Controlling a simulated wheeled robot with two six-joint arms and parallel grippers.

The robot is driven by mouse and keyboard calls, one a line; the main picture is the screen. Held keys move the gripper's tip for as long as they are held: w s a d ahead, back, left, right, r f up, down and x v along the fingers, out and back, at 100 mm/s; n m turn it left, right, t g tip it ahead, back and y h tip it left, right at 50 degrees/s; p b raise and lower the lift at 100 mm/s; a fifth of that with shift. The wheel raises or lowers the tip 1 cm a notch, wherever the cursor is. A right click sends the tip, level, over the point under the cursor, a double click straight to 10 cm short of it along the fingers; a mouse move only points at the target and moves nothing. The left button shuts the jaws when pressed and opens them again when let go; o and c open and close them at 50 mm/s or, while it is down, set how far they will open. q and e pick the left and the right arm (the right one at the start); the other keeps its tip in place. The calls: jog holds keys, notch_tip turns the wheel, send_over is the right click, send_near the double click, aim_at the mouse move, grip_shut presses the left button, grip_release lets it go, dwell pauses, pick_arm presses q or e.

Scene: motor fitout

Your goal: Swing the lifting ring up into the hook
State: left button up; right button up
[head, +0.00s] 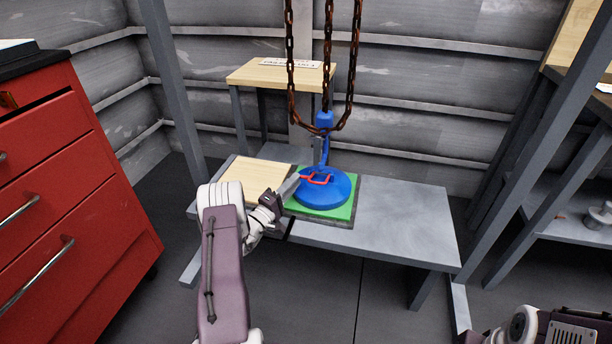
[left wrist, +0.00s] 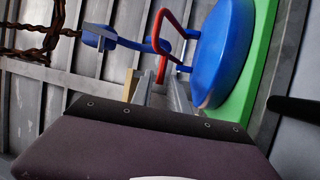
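A blue round motor (head: 322,188) sits on a green mat (head: 335,212) on the grey bench. Its red lifting ring (head: 318,178) stands above the top and shows large in the left wrist view (left wrist: 166,30). The blue hook (head: 325,152) hangs just above it from a blue block (head: 324,119); in the left wrist view the hook (left wrist: 140,46) reaches close to the ring. Whether they touch is unclear. My left gripper (head: 298,184) is at the ring's left side, its fingers apart, with the ring's near bar between or just beyond the tips. My right gripper is out of view.
Rusty chains (head: 290,60) hang above the motor. A wooden board (head: 257,180) lies left on the grey bench (head: 405,215). A small wooden table (head: 275,76) stands behind, a red drawer cabinet (head: 70,190) at left, and grey posts at both sides. The bench's right part is clear.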

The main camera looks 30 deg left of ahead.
pick_arm(q)
jog(key=b+x, duration=0.2)
jog(key=x, duration=0.4)
jog(key=shift+d+f, duration=0.1)
jog(key=shift+f, duration=0.1)
jog(key=shift+w+r, duration=0.2)
jog(key=shift+w, duration=0.05)
grip_shut()
jog(key=shift+f, duration=0.1)
dwell(0.7)
